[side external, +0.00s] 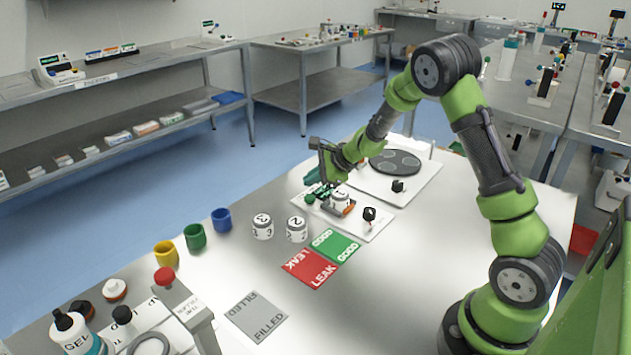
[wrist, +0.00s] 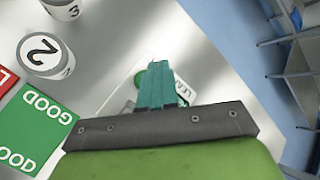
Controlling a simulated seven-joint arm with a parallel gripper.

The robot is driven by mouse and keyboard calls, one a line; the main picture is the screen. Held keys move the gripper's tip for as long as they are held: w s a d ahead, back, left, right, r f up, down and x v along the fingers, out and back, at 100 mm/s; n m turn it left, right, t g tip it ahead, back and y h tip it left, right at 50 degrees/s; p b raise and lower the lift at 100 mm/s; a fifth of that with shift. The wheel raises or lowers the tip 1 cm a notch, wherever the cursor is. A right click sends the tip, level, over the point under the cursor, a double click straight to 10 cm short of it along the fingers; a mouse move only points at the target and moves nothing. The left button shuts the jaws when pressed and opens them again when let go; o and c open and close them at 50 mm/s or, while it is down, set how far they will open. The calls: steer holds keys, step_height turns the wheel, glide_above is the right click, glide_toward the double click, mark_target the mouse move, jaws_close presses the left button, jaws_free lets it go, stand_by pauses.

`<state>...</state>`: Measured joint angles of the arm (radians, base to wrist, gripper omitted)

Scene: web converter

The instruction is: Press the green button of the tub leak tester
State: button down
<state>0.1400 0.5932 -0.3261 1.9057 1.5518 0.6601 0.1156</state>
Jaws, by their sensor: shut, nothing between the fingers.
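The tub leak tester (side external: 352,222) is a white plate on the steel table, with a white tub marked 1 (side external: 340,199) on it and a black knob at its right. A green round part that looks like its green button (side external: 310,198) is at the plate's left. In the wrist view the green button (wrist: 140,79) shows at the left edge of the fingertips, partly hidden by them. My gripper (side external: 313,178) is shut and empty, just above the tester's left part. Its teal fingers (wrist: 155,84) are together. I cannot tell whether they touch the button.
White tubs 2 (side external: 297,229) and 3 (side external: 263,227) stand left of the tester. The green GOOD card (side external: 335,246) and red LEAK card (side external: 310,268) lie in front. A plate with a dark disc (side external: 395,161) is behind. The table's right front is clear.

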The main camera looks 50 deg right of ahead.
mark_target(313, 198)
steer(key=shift+f, duration=1)
stand_by(1.3)
steer(key=shift+f, duration=0.4)
steer(key=shift+f, duration=0.6)
stand_by(0.6)
steer(key=shift+r, duration=1.05)
steer(key=shift+r, duration=2.55)
